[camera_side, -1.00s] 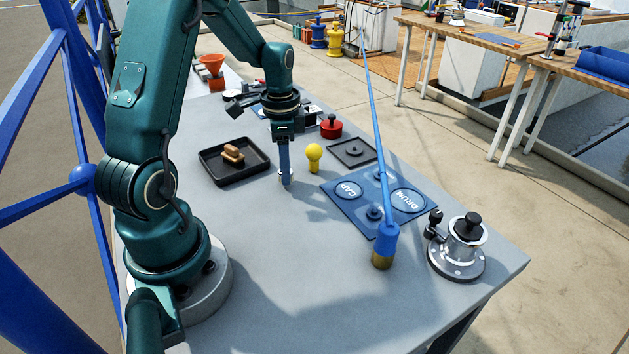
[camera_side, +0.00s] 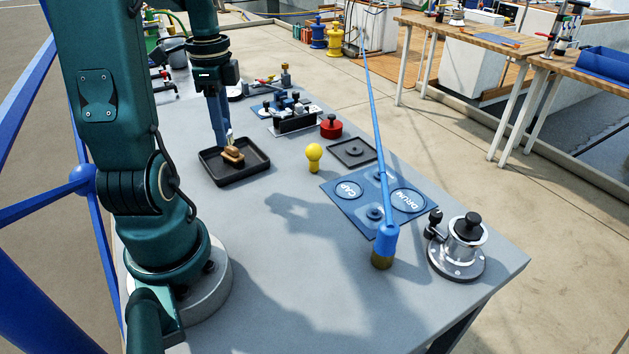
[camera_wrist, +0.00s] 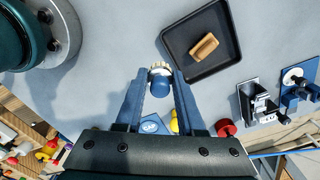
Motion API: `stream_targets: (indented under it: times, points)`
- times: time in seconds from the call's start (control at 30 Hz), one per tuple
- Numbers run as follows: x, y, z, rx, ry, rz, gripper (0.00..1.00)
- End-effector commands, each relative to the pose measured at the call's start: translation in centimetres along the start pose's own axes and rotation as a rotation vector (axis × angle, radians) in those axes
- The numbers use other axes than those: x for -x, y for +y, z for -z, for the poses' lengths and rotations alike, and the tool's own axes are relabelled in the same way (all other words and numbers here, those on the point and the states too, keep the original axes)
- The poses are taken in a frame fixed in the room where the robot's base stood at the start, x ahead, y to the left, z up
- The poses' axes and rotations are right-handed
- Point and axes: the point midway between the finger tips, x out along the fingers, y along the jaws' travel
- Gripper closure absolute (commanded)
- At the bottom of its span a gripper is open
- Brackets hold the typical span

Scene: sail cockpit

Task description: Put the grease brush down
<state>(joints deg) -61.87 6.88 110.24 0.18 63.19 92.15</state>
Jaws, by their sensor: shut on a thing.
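My gripper (camera_side: 224,142) points down near the back left of the bench, at the black tray (camera_side: 254,160) in the side view. It is shut on the grease brush, whose pale bristles (camera_side: 230,135) show at the fingertips. In the wrist view, the brush's blue body (camera_wrist: 160,85) sits between the two fingers, its cream bristles pointing away from the palm. There the black tray (camera_wrist: 184,38) lies up and right of the brush. A tan block (camera_side: 233,154) lies in the tray. The brush's exact height above the bench is unclear.
A yellow knob (camera_side: 314,154) and a red round pot (camera_side: 331,126) stand right of the tray. A blue mat (camera_side: 338,200) marked CAP and DRUM, a winch (camera_side: 465,240) and a blue-and-brass post (camera_side: 386,246) are farther right. The bench's front middle is clear.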

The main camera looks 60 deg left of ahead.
Motion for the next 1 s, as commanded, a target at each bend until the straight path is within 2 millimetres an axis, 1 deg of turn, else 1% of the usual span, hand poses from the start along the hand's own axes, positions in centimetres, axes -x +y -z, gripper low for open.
stream_targets:
  times: [0.03,0.17,0.27,0.4,0.47,0.6,0.7,0.8,0.9,1.0]
  points:
    - [0.0,0.3,1.1,-0.068,0.000,-0.001,1.00]
    - [0.0,1.3,4.2,-0.264,0.000,-0.002,1.00]
    - [0.0,2.6,6.8,-0.432,-0.001,-0.002,1.00]
    - [0.1,4.9,10.3,-0.665,-0.002,-0.002,1.00]
    - [0.1,6.1,11.6,-0.762,-0.003,-0.002,1.00]
    - [0.1,9.2,14.3,-0.979,-0.003,0.000,1.00]
    - [0.2,11.5,15.9,-1.121,-0.004,0.001,1.00]
    - [0.2,13.8,17.0,-1.239,-0.004,0.002,1.00]
    - [0.2,15.6,17.7,-1.326,-0.004,0.004,1.00]
    - [0.3,16.8,18.1,-1.385,-0.003,0.006,1.00]
